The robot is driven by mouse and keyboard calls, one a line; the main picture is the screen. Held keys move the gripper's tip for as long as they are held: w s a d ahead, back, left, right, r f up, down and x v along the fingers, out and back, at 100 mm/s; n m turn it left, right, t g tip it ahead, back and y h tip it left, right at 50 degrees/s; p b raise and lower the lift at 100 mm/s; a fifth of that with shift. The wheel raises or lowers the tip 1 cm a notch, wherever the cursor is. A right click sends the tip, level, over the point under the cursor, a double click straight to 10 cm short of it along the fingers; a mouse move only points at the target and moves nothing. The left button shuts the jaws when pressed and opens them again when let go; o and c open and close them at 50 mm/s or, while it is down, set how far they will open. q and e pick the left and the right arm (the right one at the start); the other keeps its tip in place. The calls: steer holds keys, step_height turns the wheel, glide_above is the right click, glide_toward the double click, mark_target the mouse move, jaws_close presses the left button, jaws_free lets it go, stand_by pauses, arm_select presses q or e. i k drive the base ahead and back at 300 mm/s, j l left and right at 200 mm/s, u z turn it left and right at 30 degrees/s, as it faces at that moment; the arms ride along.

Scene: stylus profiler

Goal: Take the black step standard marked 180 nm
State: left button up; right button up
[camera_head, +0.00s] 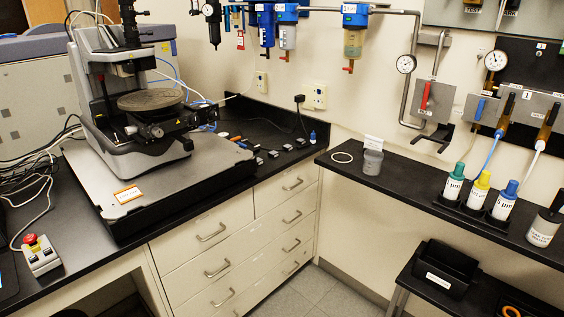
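Several small dark blocks (273,153) lie on the black bench top, right of the profiler's base and near the bench's front edge. They may be the step standards, but they are too small for me to read any marking, so I cannot tell which one is 180 nm. Some small orange and blue pieces lie beside them. The stylus profiler (150,100) stands on a grey slab at the left, with a round dark stage (150,99). Neither of my grippers is in view.
A red-button stop box (41,256) stands at the left. A small blue-capped bottle (313,137) stands in the bench corner. A black bin (440,270) sits lower right.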

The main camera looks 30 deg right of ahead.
mark_target(273, 154)
steer(key=i+l+z, duration=0.25)
steer(key=i+l, duration=0.5)
steer(key=l, duration=0.3)
steer(key=i+l+z, duration=0.25)
steer(key=i+l, duration=0.6)
